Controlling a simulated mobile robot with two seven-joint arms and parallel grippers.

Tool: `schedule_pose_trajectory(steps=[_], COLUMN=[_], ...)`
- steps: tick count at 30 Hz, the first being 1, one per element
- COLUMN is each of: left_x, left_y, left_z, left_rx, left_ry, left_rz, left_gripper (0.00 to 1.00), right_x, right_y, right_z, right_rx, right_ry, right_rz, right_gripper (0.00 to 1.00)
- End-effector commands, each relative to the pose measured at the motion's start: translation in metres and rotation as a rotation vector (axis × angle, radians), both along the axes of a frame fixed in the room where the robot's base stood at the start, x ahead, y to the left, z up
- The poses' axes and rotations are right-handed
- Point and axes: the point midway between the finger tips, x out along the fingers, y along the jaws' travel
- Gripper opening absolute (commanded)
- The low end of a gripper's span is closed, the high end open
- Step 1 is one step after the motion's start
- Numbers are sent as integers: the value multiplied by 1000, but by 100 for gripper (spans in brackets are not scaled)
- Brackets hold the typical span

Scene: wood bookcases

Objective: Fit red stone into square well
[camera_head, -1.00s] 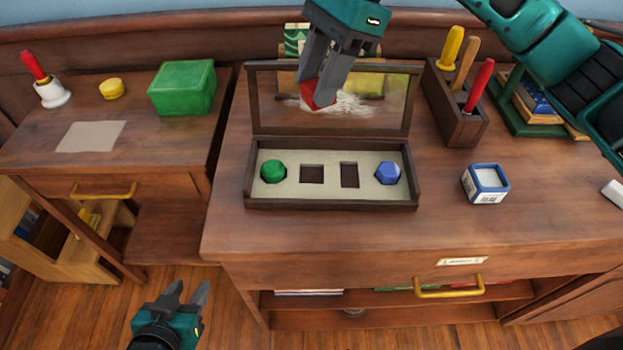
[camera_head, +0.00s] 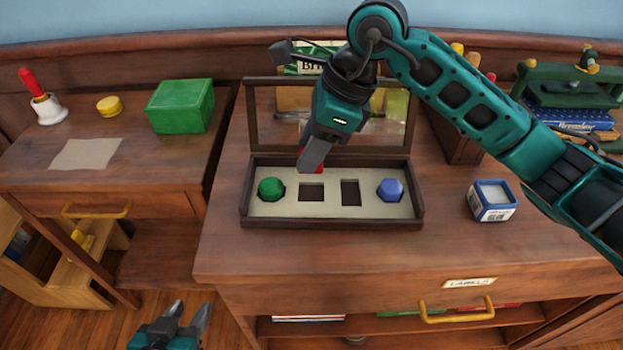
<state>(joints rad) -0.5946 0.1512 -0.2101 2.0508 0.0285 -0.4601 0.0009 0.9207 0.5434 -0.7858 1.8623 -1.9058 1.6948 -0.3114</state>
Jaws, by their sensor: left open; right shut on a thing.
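The dark wooden display box (camera_head: 330,223) lies open on the desk, its glazed lid (camera_head: 250,115) raised at the back. Its pale bed holds a green stone (camera_head: 271,189) at the left and a blue stone (camera_head: 390,190) at the right. Between them are two empty dark wells: the square well (camera_head: 312,192) and a narrower rectangular well (camera_head: 351,192). My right gripper (camera_head: 312,160) is shut on the red stone (camera_head: 318,160), low over the back of the box above the square well. The fingers hide most of the stone. My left gripper (camera_head: 187,318) is open and empty, low in front of the desks.
A white and blue labelled container (camera_head: 491,202) stands right of the box. A wooden tool holder (camera_head: 458,145) stands behind my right arm.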

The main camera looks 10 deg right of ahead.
Motion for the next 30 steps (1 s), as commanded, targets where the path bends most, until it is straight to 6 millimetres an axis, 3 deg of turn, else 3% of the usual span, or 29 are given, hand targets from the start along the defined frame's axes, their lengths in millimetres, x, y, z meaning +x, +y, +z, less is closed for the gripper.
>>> schedule_pose_trajectory(steps=[2,10,16,30], left_x=[1,4,3,1], left_y=[0,-1,-2,-3], left_z=[0,3,-2,-10], left_rx=[0,-3,-4,-6], left_ry=[-2,-11,-7,-1], left_rz=[-3,-5,-5,-6], left_gripper=[43,43,43,43], right_x=[0,0,0,0], right_y=[0,0,0,0], right_z=[-15,-36,-66,-75], right_rx=[-1,0,-1,-1], right_ry=[2,1,2,-3], right_rz=[1,1,1,1], right_gripper=[8,8,8,8])
